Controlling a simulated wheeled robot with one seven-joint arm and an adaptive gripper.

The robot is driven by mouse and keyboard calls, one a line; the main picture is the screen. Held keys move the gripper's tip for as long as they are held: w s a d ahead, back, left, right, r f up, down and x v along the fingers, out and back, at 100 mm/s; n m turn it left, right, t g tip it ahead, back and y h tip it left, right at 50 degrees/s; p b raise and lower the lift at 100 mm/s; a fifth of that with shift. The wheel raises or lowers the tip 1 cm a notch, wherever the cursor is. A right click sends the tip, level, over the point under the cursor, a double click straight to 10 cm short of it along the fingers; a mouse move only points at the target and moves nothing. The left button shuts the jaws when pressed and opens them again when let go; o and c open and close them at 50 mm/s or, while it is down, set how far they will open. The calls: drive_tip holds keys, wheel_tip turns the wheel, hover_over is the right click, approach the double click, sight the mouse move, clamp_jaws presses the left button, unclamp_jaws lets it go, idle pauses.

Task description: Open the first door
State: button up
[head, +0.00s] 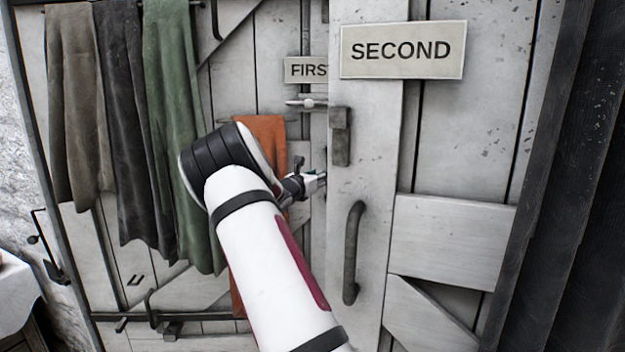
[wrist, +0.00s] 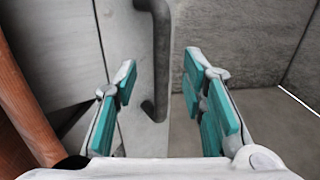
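The first door (head: 285,40) is pale planked wood at the left, with a sign reading "FIRS" (head: 305,70), its end hidden behind the edge of the second door (head: 450,140). The second door bears a "SECOND" sign (head: 402,50) and a dark curved handle (head: 352,250). My gripper (head: 318,178) is at the second door's left edge, above and left of that handle, partly hidden there. In the wrist view my gripper (wrist: 160,68) is open, with teal pads apart. A dark handle (wrist: 162,50) shows ahead between the fingers, untouched; I cannot tell which door carries it.
Brown, black and green cloths (head: 175,110) hang at the left. An orange cloth (head: 265,135) hangs close to my arm. A dark latch block (head: 341,135) is on the second door's edge. A small peg (head: 307,103) sits beside it. A dark post (head: 560,200) stands right.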

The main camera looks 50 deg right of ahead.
drive_tip(key=shift+v, duration=2.3)
